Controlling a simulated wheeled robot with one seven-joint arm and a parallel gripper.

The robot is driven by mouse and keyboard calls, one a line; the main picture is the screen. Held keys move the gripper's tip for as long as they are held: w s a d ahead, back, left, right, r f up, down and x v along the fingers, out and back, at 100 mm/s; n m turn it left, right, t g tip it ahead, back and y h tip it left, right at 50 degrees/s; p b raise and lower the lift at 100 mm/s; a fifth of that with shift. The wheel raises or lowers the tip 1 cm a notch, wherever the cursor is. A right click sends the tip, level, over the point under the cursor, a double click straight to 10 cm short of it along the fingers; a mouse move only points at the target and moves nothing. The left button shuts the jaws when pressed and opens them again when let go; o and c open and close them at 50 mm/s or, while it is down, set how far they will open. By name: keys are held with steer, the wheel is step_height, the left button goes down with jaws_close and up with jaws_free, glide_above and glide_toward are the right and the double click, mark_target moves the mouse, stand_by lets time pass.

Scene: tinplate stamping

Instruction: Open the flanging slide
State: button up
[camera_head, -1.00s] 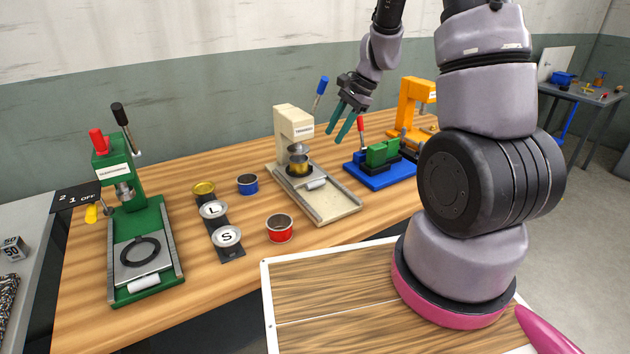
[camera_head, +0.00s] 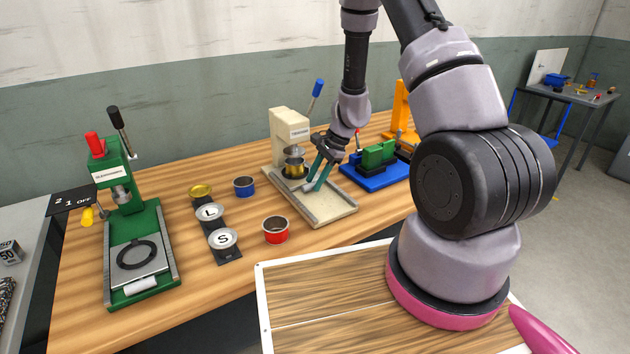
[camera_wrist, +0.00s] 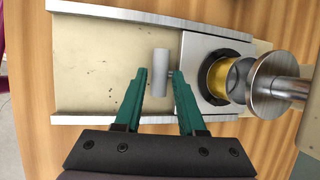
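The cream flanging press (camera_head: 290,130) stands on the wooden bench, with its blue-tipped lever raised. Its slide plate (camera_wrist: 198,48) sits under the press head and carries a dark ring with a gold tin (camera_wrist: 217,78) in it. The slide's light grey cylindrical handle (camera_wrist: 160,72) sticks out toward the empty end of the rails. My gripper (camera_wrist: 158,72) has its green fingers apart, one on either side of the handle. In the head view my gripper (camera_head: 318,180) is low over the rails and partly hides the handle.
A green press (camera_head: 140,240) stands at the left. A dark strip with L and S lids, a blue tin (camera_head: 244,186) and a red tin (camera_head: 276,230) lie between the presses. A blue fixture (camera_head: 376,172) and an orange press (camera_head: 402,110) stand to the right.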

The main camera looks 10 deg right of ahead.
steer(key=shift+a+f, duration=0.1)
steer(key=shift+f, duration=0.15)
jaws_close()
stand_by(1.4)
